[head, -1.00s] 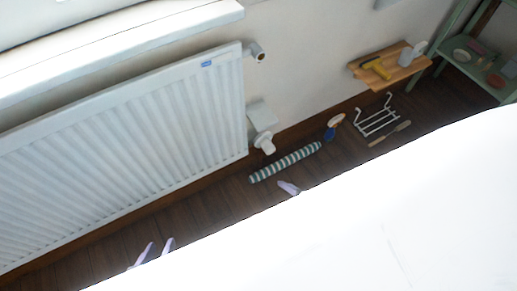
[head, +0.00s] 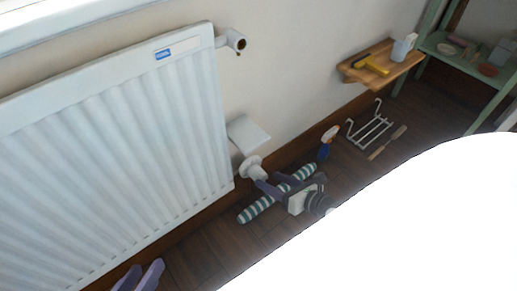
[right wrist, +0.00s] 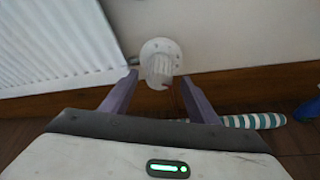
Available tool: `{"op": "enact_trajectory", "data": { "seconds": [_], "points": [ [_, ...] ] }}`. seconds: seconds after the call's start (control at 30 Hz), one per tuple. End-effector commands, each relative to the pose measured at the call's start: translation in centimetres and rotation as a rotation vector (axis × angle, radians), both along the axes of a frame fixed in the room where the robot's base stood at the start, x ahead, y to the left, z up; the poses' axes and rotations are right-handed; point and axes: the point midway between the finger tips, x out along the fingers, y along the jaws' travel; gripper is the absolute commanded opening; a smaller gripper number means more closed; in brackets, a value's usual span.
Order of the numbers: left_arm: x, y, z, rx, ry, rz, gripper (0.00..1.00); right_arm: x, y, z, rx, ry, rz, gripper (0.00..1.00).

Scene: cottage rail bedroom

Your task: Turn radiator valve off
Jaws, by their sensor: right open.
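The radiator valve is a white knob (head: 252,168) with a round collar, low beside the right lower corner of the white radiator (head: 150,130). In the right wrist view the valve (right wrist: 160,62) shows between and beyond my fingertips, with small marks on its collar. My right gripper (head: 270,181) is open and empty, its purple fingers pointing at the knob from just in front. In the right wrist view the right gripper (right wrist: 160,80) has one finger to each side of the knob; contact cannot be told. My left gripper (head: 140,268) is open and empty below the radiator's front.
A green-and-white striped roll (head: 258,207) lies on the floor beneath my right gripper. A spray bottle (head: 326,146), a white wire rack (head: 370,131) and a wooden wall shelf (head: 385,68) are to the right. A pipe stub (head: 235,40) sticks out above the valve.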

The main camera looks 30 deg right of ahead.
Motion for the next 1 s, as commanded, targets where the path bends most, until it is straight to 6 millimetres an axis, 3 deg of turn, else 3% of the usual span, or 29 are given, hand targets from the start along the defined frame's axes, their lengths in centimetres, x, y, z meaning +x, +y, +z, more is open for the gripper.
{"op": "enact_trajectory", "data": {
  "seconds": [0.1, 0.3, 0.7, 0.77, 0.97, 1.0],
  "points": [
    [0.1, -0.4, 0.3, -0.031, -0.022, -0.001, 0.31, 2.3, 0.5, -1.1, 0.001, -0.004, -0.002, 0.55],
    [0.1, -0.9, 1.2, -0.072, -0.048, -0.003, 0.31, 4.7, 1.1, -2.1, 0.003, 0.000, -0.001, 0.55],
    [0.1, -1.1, 1.7, -0.085, -0.057, -0.003, 0.31, 5.6, 1.3, -2.2, 0.002, 0.001, -0.002, 0.55],
    [0.1, -1.1, 1.7, -0.085, -0.057, -0.003, 0.31, 5.5, 1.3, -2.2, 0.002, 0.001, -0.002, 0.48],
    [0.1, -1.1, 1.7, -0.085, -0.059, -0.003, 0.31, 5.5, 1.3, -2.2, 0.003, 0.001, -0.002, 0.14],
    [0.1, -1.1, 1.7, -0.085, -0.059, -0.003, 0.31, 5.5, 1.3, -2.2, 0.002, 0.001, -0.002, 0.14]
  ]
}}
